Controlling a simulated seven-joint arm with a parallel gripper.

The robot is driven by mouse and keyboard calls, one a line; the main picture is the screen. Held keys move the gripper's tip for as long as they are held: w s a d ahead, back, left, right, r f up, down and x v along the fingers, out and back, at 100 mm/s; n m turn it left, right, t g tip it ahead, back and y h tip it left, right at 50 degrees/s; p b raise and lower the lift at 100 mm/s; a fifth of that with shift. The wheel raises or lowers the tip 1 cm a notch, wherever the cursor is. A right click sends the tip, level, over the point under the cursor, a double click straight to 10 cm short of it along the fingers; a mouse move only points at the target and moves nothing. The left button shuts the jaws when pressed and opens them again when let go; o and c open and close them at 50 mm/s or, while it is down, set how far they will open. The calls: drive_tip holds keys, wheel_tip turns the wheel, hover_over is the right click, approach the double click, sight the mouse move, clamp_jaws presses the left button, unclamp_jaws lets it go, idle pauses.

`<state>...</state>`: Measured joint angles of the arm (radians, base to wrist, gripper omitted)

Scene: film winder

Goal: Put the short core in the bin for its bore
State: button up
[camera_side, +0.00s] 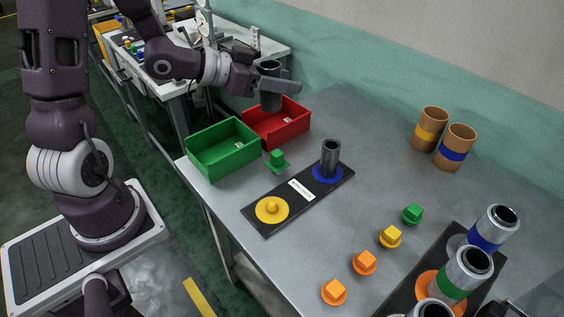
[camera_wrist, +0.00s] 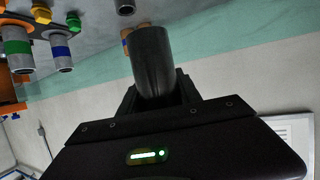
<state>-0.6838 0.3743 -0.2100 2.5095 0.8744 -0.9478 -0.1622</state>
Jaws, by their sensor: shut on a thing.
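My gripper (camera_side: 276,85) is shut on a dark grey core (camera_side: 270,103), held upright. The core hangs above the red bin (camera_side: 291,128), its lower end near or just inside the bin's back rim; I cannot tell its exact height. In the wrist view the held core (camera_wrist: 153,62) sticks out from between the jaws. The green bin (camera_side: 222,163) stands beside the red one, to its left and nearer the camera. Each bin has a small white label inside. The core's bore is not clear in these views.
A black board (camera_side: 292,213) carries a yellow disc (camera_side: 272,210) with a knob and a blue disc (camera_side: 327,177) with a dark grey tube standing on it. Several small coloured knobs, two brown cores (camera_side: 455,148) and several silver cores (camera_side: 469,268) occupy the right side. The table's middle is mostly clear.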

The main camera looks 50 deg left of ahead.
drive_tip(key=s+a+f, duration=0.3)
drive_tip(key=a, duration=0.3)
drive_tip(key=s+a+f, duration=0.2)
drive_tip(key=a+f, duration=0.2)
drive_tip(key=a, duration=0.2)
wheel_tip(320, 180, down, 6)
drive_tip(key=a, duration=0.1)
drive_tip(key=shift+s, duration=0.4)
drive_tip(key=o, duration=1.4)
drive_tip(key=shift+o, duration=0.2)
